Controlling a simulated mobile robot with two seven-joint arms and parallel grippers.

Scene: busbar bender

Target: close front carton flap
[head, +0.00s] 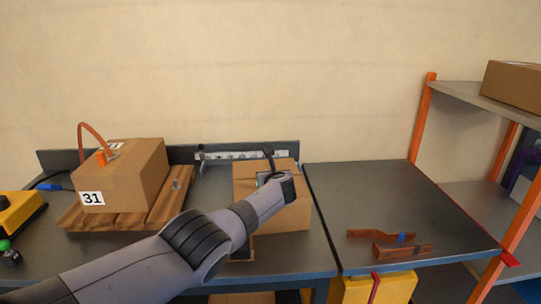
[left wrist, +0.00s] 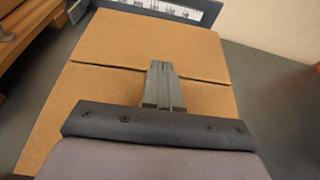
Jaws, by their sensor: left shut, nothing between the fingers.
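The carton (head: 285,218) stands on the dark bench, in the middle of the head view. My left arm reaches across it, and my left gripper (head: 268,178) is over its top. In the left wrist view the gripper (left wrist: 160,66) is shut and empty. Its fingertips lie over the seam between the far flap (left wrist: 140,45) and the near, front flap (left wrist: 85,100). Both flaps look nearly flat, with a thin dark gap between them. Whether the fingers touch the cardboard cannot be told. Much of the front flap is hidden by my gripper. My right gripper is not in view.
A box labelled 31 (head: 125,175) sits on a wooden pallet (head: 80,219) to the left. A scale strip (head: 235,155) runs behind the carton. On the right, a dark tabletop (head: 370,195) holds copper-coloured pieces (head: 395,250). An orange-post shelf (head: 421,120) stands beyond.

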